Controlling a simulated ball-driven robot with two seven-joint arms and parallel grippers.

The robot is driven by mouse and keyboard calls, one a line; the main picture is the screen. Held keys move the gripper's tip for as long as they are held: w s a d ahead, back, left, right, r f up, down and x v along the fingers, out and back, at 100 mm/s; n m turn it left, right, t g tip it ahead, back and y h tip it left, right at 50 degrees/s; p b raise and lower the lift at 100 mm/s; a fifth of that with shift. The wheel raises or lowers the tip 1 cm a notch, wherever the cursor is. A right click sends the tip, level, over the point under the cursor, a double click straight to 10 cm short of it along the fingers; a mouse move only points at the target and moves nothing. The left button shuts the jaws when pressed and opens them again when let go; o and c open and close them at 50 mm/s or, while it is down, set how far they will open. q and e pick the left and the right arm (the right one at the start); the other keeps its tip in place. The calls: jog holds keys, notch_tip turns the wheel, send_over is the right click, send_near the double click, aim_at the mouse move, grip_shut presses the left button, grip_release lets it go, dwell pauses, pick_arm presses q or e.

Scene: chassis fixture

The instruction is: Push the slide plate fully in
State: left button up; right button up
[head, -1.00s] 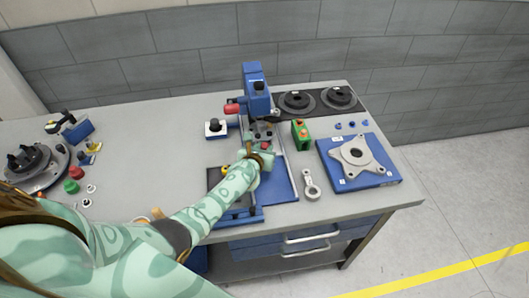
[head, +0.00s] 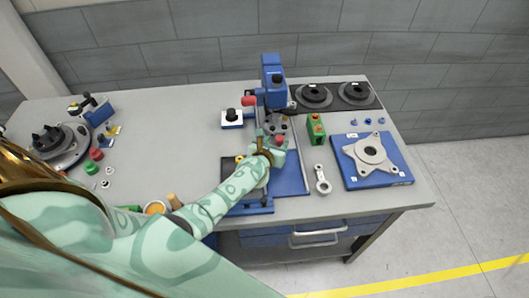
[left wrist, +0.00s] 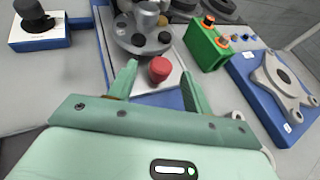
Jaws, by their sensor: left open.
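The blue chassis fixture (head: 291,178) stands on the bench with a blue press column (head: 272,80) at its back. In the left wrist view, a pale flat plate (left wrist: 178,80), apparently the slide plate, lies under a grey round part (left wrist: 140,36) with black knobs. A red knob (left wrist: 159,69) stands at the plate's near end. My left gripper (left wrist: 162,80) is open, its two fingers on either side of the red knob, with visible gaps. In the head view my left gripper (head: 272,143) covers part of the plate. How far in the plate sits is unclear.
A green block (head: 316,129) and a metal link (head: 322,180) lie right of the fixture. A blue plate with a grey star-shaped bracket (head: 369,157) is further right. A black-knobbed box (head: 232,118) stands left.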

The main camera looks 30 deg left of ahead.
pick_arm(q)
jog(key=p+v, duration=0.3)
jog(key=v, duration=1)
jog(key=shift+s, duration=0.4)
